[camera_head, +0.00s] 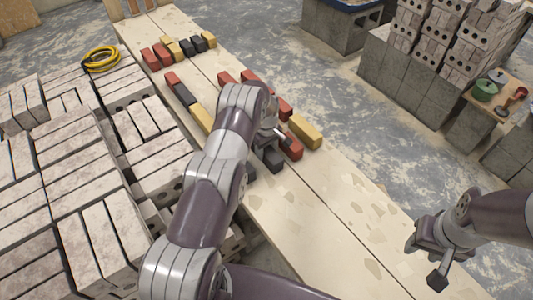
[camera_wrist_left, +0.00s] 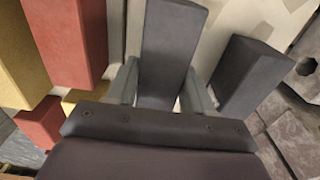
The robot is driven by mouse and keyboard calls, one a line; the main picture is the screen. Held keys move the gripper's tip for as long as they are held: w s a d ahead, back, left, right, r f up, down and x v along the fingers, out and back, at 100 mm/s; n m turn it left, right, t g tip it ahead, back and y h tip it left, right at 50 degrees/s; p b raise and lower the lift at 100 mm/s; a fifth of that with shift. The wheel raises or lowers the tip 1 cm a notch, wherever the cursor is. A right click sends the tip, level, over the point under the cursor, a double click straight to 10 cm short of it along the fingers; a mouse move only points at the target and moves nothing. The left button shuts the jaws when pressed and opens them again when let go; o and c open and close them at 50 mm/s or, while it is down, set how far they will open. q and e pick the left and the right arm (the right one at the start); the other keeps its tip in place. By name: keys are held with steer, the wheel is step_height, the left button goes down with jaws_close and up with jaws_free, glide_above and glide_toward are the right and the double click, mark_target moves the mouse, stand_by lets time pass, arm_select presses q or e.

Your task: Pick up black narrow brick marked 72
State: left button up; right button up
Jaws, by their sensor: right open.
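A black narrow brick (camera_wrist_left: 168,45) lies between the two fingers of my left gripper (camera_wrist_left: 162,88) in the left wrist view. The fingers are beside its long sides; whether they press on it I cannot tell. In the head view my left gripper (camera_head: 274,138) is low over the bricks, partly hidden by my own arm, with a black brick (camera_head: 273,159) just below it. A second black brick (camera_wrist_left: 245,72) lies to the right in the wrist view. No number is readable on any brick. My right gripper (camera_head: 432,262) is open and empty at the lower right.
A red brick (camera_wrist_left: 68,40) and a yellow brick (camera_wrist_left: 18,60) lie left of the fingers. More red, yellow and black bricks stand in rows along the plank table (camera_head: 340,225). Its near right part is clear. Grey block stacks (camera_head: 90,190) stand to the left.

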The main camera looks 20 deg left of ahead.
arm_select(q)
jaws_close()
steer(key=shift+w, duration=0.1)
